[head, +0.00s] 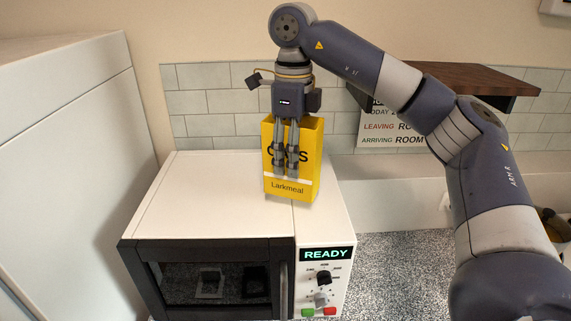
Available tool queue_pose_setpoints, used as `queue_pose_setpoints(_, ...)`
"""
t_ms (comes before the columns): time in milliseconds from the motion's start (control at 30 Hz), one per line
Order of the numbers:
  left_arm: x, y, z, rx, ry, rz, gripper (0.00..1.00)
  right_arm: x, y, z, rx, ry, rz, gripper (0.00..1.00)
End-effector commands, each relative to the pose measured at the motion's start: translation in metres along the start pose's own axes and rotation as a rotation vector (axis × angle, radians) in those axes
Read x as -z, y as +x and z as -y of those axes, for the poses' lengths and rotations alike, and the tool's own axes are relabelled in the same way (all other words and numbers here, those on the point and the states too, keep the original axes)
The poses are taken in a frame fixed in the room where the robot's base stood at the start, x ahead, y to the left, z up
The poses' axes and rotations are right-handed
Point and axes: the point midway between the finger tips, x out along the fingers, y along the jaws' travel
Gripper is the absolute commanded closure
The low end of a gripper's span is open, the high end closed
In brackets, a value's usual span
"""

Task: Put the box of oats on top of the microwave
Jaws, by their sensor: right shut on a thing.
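The yellow box of oats (309,175) is upright at the right rear part of the white microwave's top (215,195). The microwave has a dark door and a panel reading "READY". My left gripper is not in view.
A tall white cabinet (70,150) stands close at the left. A dark wooden shelf (470,82) juts from the tiled wall at the right, above a sign (390,128). The speckled counter (395,265) right of the microwave is largely clear. The microwave's top is otherwise bare.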

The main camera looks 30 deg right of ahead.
Motion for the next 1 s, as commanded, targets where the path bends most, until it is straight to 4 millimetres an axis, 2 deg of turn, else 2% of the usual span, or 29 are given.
queue_pose_setpoints(367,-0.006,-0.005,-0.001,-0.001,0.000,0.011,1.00,-0.018,0.001,0.007,-0.001,0.000,0.000,0.93)
queue_pose_setpoints(800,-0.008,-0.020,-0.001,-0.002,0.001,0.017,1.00,-0.016,0.034,0.007,0.001,0.001,0.000,0.93)
queue_pose_setpoints(1000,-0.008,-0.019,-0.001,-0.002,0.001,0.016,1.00,-0.017,0.036,0.007,0.001,0.001,0.002,0.93)
